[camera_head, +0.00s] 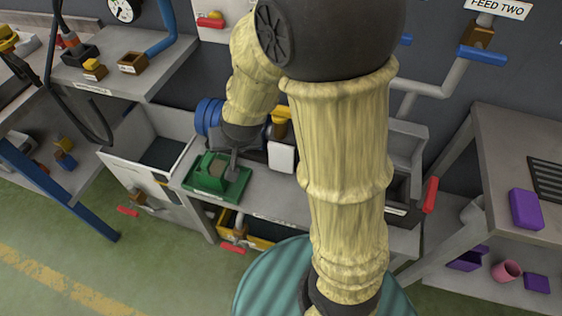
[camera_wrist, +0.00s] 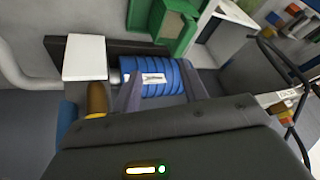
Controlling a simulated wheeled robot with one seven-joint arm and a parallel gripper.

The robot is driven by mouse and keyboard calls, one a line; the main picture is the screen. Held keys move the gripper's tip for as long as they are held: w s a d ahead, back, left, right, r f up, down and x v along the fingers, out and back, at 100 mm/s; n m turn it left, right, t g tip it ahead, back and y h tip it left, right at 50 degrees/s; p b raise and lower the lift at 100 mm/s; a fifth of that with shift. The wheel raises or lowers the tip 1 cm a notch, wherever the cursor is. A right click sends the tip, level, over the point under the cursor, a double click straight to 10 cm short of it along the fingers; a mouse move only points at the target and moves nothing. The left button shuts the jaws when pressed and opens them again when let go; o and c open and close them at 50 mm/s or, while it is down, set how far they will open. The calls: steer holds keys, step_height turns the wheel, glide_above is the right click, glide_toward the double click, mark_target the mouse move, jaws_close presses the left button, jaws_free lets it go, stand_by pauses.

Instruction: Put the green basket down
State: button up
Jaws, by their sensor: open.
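The green basket (camera_head: 207,178) stands on the grey bench in the head view, on or joined to a flat green base; I cannot tell which. It looks upright. In the wrist view a green object (camera_wrist: 172,22), likely the same basket, shows at the top, beyond the fingertips.
A blue ribbed cylinder (camera_wrist: 165,80) lies behind the fingers, and also shows behind my wrist (camera_head: 207,114). A white block (camera_head: 281,157) stands to the right. A yellow bin (camera_head: 262,242) is below the bench. Purple items (camera_head: 525,209) are on the right shelving.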

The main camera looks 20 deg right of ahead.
steer(key=s+d+r+n+g+h, duration=0.1)
steer(key=s+d+g, duration=0.2)
steer(key=s+d, duration=0.6)
steer(key=shift+s+r+n, duration=0.15)
steer(key=shift+s+n, duration=0.25)
steer(key=shift+d, duration=0.1)
